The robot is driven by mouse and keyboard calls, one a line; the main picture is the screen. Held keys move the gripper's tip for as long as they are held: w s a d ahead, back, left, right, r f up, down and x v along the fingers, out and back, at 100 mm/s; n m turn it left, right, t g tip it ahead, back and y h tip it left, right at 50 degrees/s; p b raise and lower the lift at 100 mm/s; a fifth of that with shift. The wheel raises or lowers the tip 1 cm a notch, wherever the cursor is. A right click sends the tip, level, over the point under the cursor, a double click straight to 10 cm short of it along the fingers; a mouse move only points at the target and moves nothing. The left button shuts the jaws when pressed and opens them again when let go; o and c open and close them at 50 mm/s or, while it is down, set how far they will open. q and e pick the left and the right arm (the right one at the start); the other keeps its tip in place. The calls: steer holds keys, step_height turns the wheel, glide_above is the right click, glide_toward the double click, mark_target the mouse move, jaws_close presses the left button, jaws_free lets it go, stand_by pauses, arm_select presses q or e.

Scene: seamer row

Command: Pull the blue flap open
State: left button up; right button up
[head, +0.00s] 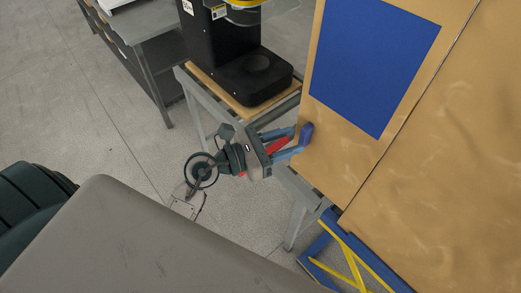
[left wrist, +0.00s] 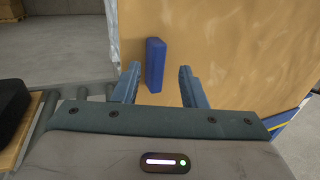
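The flap is a tan upright panel (head: 335,150) bearing a large blue rectangle (head: 375,62), at upper right in the head view. A small blue block-like handle (head: 306,133) sits near its lower left edge. It also shows upright in the left wrist view (left wrist: 155,65), on the tan face. My left gripper (head: 296,141) points at this handle, with its fingers apart. In the left wrist view the handle appears between the two fingertips (left wrist: 158,84), nearer the left finger. I cannot tell whether they touch it. My right gripper is not in view.
Another tan panel (head: 440,170) adjoins at right across a dark seam. A black machine (head: 255,75) stands on a table behind my left gripper. Blue and yellow framing (head: 350,255) lies below the panels. A grey bench (head: 165,50) stands at upper left; open floor (head: 60,90) lies left.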

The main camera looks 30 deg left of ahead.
arm_select(q)
steer(key=b+v, duration=0.2)
steer(key=v, duration=0.5)
steer(key=shift+s+a, duration=0.2)
steer(key=shift+s, duration=0.1)
stand_by(0.4)
